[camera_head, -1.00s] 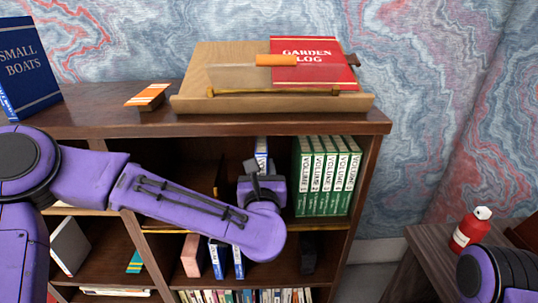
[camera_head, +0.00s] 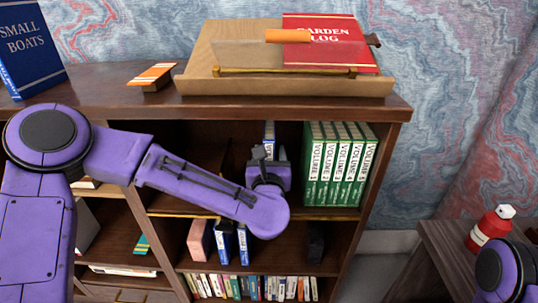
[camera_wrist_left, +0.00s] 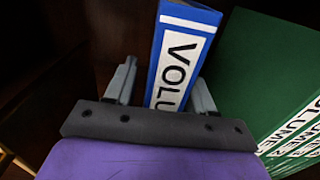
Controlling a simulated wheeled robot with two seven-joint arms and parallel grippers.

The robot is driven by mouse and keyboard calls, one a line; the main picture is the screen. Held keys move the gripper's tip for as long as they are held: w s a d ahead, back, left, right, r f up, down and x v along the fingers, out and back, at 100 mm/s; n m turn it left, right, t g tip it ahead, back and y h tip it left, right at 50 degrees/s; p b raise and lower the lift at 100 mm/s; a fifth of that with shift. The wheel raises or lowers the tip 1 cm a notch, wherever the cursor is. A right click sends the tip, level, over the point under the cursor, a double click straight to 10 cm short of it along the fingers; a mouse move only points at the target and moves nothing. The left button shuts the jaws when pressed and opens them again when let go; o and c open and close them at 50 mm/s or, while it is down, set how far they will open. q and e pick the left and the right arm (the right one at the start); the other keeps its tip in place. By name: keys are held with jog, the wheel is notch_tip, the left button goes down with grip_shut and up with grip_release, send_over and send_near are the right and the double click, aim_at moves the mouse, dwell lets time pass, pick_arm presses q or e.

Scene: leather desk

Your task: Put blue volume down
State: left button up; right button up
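The blue volume (camera_head: 269,133), with a white label, stands in the upper shelf bay, left of the green volumes. In the left wrist view the blue volume (camera_wrist_left: 185,50) is between my left gripper's fingers (camera_wrist_left: 160,92); a dark gap shows beside the left finger, and the right finger is close to the book's edge. In the head view my left gripper (camera_head: 268,160) is in front of the book and hides its lower part, so I cannot see its base on the shelf. My right gripper is out of view; only part of the right arm shows at the lower right.
Several green volumes (camera_head: 340,165) stand upright at the bay's right end; they also show in the left wrist view (camera_wrist_left: 265,60). The shelf top holds a board (camera_head: 225,55) with a red book (camera_head: 328,30). Lower shelves hold more books. A red bottle (camera_head: 489,230) stands at right.

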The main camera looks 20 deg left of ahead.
pick_arm(q)
jog(key=shift+r, duration=0.3)
jog(key=b+v, duration=0.1)
jog(key=v, duration=1.1)
jog(key=s+a+f+m+g+h, duration=0.1)
jog(key=s+a+f+m+g, duration=0.1)
jog(key=f+m, duration=0.6)
jog(key=s+a+f+m+g+h, duration=0.1)
jog(key=s+a+f+m+g, duration=0.3)
jog(key=f, duration=0.8)
jog(key=s+f+m+g+h, duration=0.1)
jog(key=f+m, duration=0.6)
jog(key=f, duration=0.2)
jog(key=s+a+f+m+g, duration=0.3)
jog(key=s+a+f+m, duration=0.2)
jog(key=s, duration=0.4)
jog(key=s+a+f+m+g+y, duration=0.1)
jog(key=s+a+f+m+g, duration=0.3)
jog(key=s+f+m, duration=0.4)
jog(key=shift+s+a+m, duration=0.3)
jog(key=shift+s+a, duration=0.45)
jog(key=shift+a, duration=0.1)
jog(key=shift+f, duration=0.15)
